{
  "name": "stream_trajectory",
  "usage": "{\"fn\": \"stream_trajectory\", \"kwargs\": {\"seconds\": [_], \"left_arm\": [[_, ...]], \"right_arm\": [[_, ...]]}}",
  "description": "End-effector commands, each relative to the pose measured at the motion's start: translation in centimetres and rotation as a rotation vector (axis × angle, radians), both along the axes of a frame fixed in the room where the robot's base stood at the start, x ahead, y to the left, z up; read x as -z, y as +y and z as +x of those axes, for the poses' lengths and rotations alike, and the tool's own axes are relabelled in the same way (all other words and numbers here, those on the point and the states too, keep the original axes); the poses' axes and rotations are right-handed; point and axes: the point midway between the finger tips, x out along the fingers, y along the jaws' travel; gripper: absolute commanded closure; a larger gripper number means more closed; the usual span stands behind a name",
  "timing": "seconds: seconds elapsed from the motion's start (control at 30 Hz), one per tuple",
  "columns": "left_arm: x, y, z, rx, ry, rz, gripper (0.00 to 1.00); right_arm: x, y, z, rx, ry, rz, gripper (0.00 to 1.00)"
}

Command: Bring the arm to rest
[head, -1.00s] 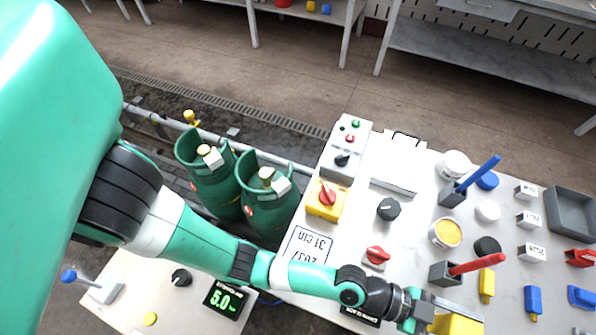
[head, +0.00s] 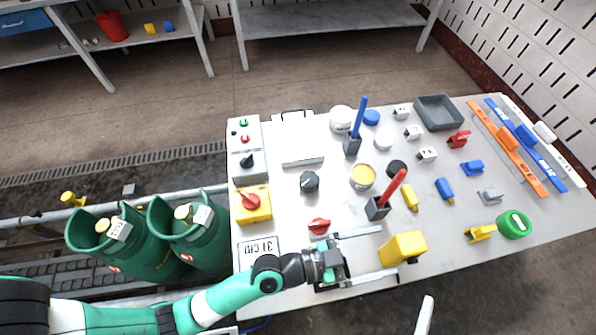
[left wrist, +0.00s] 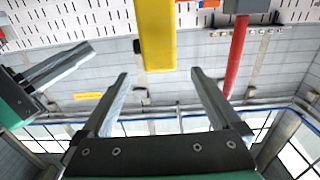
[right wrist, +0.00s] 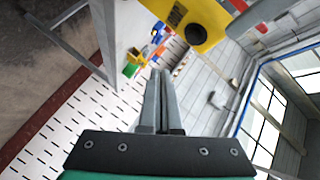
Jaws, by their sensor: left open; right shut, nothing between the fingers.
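My left gripper (head: 390,253) is open above the table's front part, its two fingers pointing right toward a yellow block (head: 405,247). In the left wrist view its fingers (left wrist: 160,73) stand wide apart with nothing held, and the yellow block (left wrist: 157,35) shows beyond them. My right gripper (right wrist: 160,72) is shut and empty in the right wrist view. A pale fingertip (head: 425,315) at the head view's bottom edge looks like part of it. The yellow block (right wrist: 200,20) shows at the top of the right wrist view.
A green round tool (head: 513,224) lies further right. Two green gas cylinders (head: 190,235) stand left of the table (head: 290,285). Free floor lies behind it.

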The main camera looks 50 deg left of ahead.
Motion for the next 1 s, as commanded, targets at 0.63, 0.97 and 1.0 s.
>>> {"fn": "stream_trajectory", "kwargs": {"seconds": [0.63,0.97,1.0], "left_arm": [[0.0,1.9,-3.5,0.0,-0.001,0.0,0.03],[-12.6,3.1,2.0,-0.052,-0.276,-0.019,0.03],[-16.1,3.5,2.8,-0.068,-0.356,-0.005,0.03]], "right_arm": [[0.0,0.0,0.0,0.0,0.0,0.0,1.0],[-12.2,-0.6,5.4,0.025,-0.253,0.016,1.0],[-15.7,-0.8,6.2,0.034,-0.325,0.013,1.0]]}}
